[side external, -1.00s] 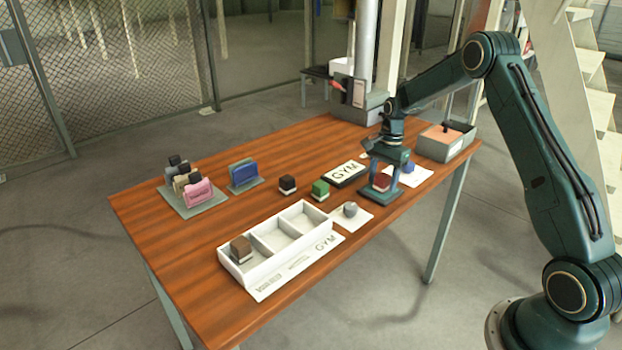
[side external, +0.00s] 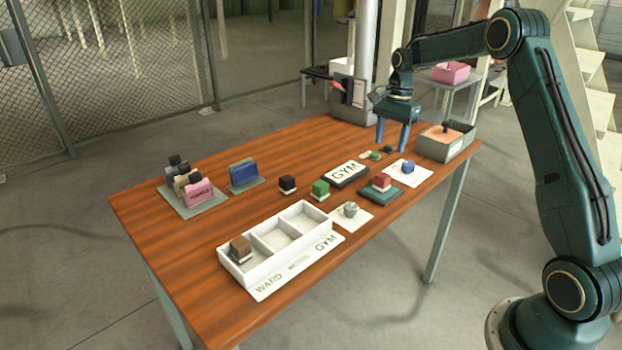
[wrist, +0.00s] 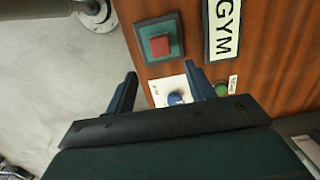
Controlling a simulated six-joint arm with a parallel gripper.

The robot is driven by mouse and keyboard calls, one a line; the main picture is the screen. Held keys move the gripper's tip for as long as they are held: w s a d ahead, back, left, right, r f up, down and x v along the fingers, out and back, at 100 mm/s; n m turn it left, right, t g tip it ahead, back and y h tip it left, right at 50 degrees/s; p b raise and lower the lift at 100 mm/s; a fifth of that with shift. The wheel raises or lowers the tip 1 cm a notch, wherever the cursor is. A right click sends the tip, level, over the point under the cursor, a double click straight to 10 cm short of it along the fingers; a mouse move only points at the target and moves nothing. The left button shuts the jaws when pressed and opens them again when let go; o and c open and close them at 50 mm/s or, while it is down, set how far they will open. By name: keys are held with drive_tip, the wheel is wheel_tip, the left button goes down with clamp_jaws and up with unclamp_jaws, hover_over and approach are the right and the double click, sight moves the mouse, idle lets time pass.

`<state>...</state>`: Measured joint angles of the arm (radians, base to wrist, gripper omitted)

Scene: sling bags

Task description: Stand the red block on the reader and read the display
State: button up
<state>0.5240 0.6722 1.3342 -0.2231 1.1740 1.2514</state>
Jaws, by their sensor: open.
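The red block (side external: 381,180), with a pale lower part, stands on a dark green square pad (side external: 369,195), which looks like the reader. The wrist view shows the red block (wrist: 160,46) from above, inside the pad's border (wrist: 144,33). A dark-framed display (side external: 346,174) beside it reads "GYM"; the wrist view also shows the display (wrist: 227,30). My gripper (side external: 393,146) is open and empty above the table's far right part, behind the red block and apart from it. Its two fingers show in the wrist view (wrist: 161,80).
A blue knob (side external: 408,167) sits on a white card. Green (side external: 320,188) and dark (side external: 287,183) blocks stand left of the display. A white three-part tray (side external: 268,262) holds a brown block. Small bags stand at left (side external: 199,192). A grey bin (side external: 432,149) stands at right.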

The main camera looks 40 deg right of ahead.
drive_tip(key=shift+r, duration=0.2)
idle(0.5)
drive_tip(key=s+a+r+n+t+h, duration=0.1)
drive_tip(key=s+a+r+n+t, duration=0.2)
drive_tip(key=s+a+r+n, duration=0.75)
drive_tip(key=s+a+n+t, duration=0.1)
drive_tip(key=s+a+n, duration=0.2)
drive_tip(key=s+a, duration=0.4)
drive_tip(key=s+a+r+n+t, duration=0.1)
drive_tip(key=s+a+n, duration=0.3)
drive_tip(key=s, duration=0.8)
drive_tip(key=a, duration=0.2)
drive_tip(key=shift+s+a+t, duration=0.3)
drive_tip(key=shift+s+a, duration=0.05)
